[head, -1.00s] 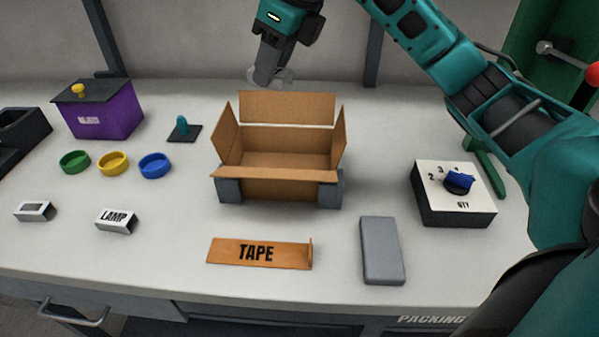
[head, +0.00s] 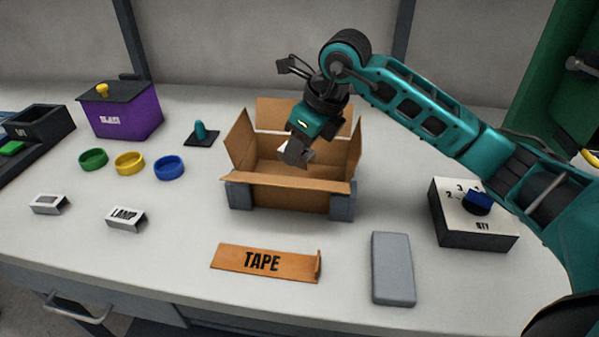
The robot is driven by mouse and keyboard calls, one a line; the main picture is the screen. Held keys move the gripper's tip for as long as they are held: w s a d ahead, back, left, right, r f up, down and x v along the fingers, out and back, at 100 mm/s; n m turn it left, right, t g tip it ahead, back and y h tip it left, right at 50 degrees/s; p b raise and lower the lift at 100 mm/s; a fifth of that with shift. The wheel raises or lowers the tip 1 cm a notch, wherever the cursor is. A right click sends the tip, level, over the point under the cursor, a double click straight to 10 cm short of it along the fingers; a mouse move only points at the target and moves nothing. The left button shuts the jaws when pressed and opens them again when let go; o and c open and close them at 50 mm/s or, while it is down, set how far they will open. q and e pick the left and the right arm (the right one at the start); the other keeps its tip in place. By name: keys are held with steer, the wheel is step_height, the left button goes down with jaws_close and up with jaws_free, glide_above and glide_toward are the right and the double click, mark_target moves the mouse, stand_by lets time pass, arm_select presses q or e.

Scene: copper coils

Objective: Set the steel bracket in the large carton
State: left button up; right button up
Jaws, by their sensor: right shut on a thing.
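The large carton (head: 292,195) is an open brown cardboard box with its flaps spread, in the middle of the table between grey blocks. My right gripper (head: 297,156) reaches down over the carton's opening, its fingertips at about the height of the flaps. It is shut on a small pale grey piece, the steel bracket (head: 311,151), mostly hidden by the fingers. I cannot tell whether the bracket touches the carton. My left gripper is not in view.
An orange TAPE holder (head: 262,261) and a grey slab (head: 392,268) lie in front of the carton. A QTY dial box (head: 470,225) stands right. Blue (head: 169,167), yellow (head: 129,163) and green (head: 93,159) rings and a purple box (head: 128,115) are left.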

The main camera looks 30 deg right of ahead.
step_height(320, 180, down, 2)
steer(key=shift+f, duration=0.1)
steer(key=shift+f+b, duration=0.3)
steer(key=shift+f, duration=1.4)
steer(key=shift+f, duration=0.15)
steer(key=o, duration=1)
steer(key=shift+o, duration=0.2)
